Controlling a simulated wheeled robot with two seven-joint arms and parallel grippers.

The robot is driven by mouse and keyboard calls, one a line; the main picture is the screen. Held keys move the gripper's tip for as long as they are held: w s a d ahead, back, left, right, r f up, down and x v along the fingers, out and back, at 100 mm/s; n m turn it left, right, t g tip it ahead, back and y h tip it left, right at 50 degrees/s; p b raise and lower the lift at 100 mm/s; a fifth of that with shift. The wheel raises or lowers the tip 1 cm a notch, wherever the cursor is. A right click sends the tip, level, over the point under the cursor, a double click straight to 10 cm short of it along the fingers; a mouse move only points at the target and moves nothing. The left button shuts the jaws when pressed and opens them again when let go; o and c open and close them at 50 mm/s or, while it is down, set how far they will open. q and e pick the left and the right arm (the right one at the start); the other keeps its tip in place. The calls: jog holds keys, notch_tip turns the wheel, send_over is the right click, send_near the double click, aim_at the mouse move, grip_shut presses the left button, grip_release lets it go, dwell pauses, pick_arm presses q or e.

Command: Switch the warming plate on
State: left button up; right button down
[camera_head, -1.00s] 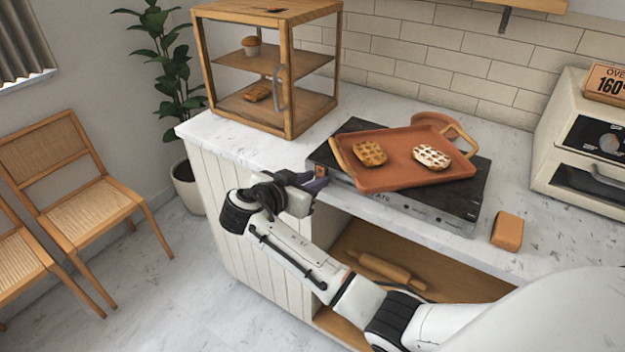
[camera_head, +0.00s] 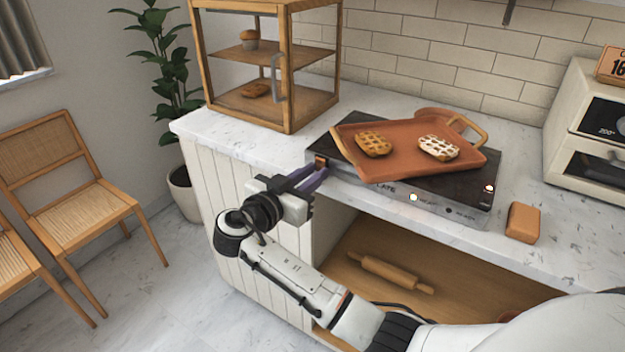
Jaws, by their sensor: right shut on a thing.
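The warming plate (camera_head: 460,192) is a black-topped unit with a grey front, lying on the marble counter. My left gripper is not in view.
A wooden cabinet (camera_head: 290,70) stands behind left, an oven (camera_head: 590,140) at right. A brown block (camera_head: 522,222) lies near the counter edge. A rolling pin (camera_head: 390,272) lies on the shelf below.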

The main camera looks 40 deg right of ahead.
jog(key=c, duration=1.6)
grip_release()
jog(key=shift+a, duration=0.1)
jog(key=b+v, duration=0.1)
jog(key=v, duration=0.9)
jog(key=shift+s+a+b, duration=0.1)
jog(key=shift+s+b, duration=0.05)
jog(key=shift+b, duration=0.2)
